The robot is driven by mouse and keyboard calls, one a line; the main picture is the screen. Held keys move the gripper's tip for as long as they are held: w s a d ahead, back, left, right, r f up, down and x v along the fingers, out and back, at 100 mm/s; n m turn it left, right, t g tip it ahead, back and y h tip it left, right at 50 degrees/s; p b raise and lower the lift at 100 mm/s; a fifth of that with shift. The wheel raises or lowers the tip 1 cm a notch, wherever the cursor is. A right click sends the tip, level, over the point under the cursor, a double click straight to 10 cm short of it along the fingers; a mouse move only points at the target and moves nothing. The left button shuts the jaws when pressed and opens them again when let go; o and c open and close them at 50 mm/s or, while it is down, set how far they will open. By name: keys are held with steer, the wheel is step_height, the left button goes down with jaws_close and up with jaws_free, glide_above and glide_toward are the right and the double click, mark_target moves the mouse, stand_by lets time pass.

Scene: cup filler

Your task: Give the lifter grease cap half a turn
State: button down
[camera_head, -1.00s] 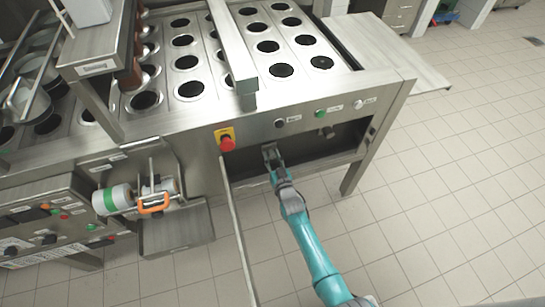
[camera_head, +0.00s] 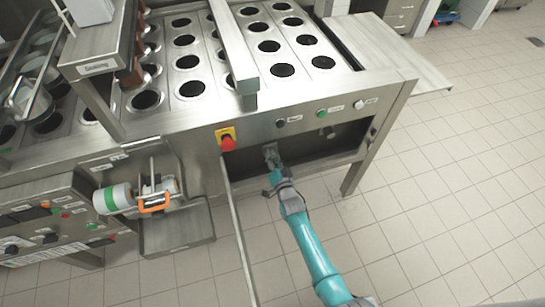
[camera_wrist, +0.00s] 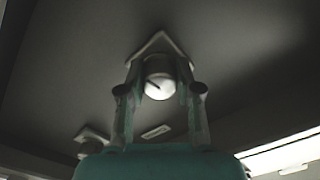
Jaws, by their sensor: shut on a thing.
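The lifter grease cap (camera_wrist: 159,88) is a round pale cap with a dark line on its face. It shows in the wrist view on a light bracket (camera_wrist: 160,42) under a dark panel. The dark line slants from upper left to lower right. My gripper (camera_wrist: 160,92) is shut on the cap, one finger on each side. In the head view my gripper (camera_head: 271,153) is inside the open front bay of the machine, and the cap is hidden there by the gripper and shadow.
A red emergency knob (camera_head: 227,143) is on the machine front, left above my gripper. An open door (camera_head: 238,230) stands left of my arm. A second pale fitting (camera_wrist: 92,135) and a small label (camera_wrist: 156,132) are near the cap. Floor is clear at right.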

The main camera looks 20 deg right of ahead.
steer(key=shift+f, duration=0.1)
stand_by(0.3)
steer(key=c, duration=0.8)
jaws_free()
steer(key=shift+s, duration=0.15)
steer(key=s, duration=1.1)
steer(key=shift+s, duration=0.4)
